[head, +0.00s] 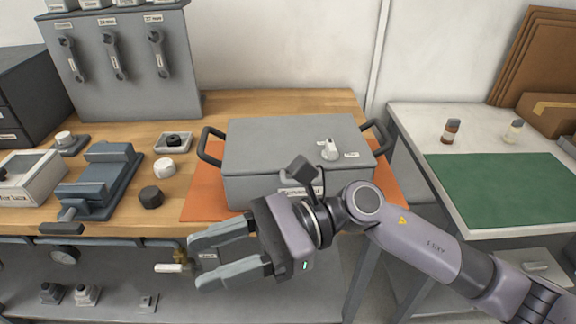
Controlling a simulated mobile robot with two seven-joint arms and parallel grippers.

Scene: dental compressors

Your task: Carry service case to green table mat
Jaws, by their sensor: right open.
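The service case (262,148) is a grey lidded box with a dark handle on its left and right sides. It sits on an orange mat (200,205) on the wooden bench. The green table mat (510,188) lies on the white table to the right, with nothing on it. My right gripper (228,254) is open and empty, in front of the case's lower left, with its fingers pointing left. My right arm hides part of the case's front right and of the orange mat. My left gripper is not in view.
A blue-grey vise (102,180), dark and white knobs (151,196) and a small tray (173,142) stand left of the case. Two small bottles (451,131) stand behind the green mat. A gap separates bench and white table (415,118). Cardboard (535,55) leans at the back right.

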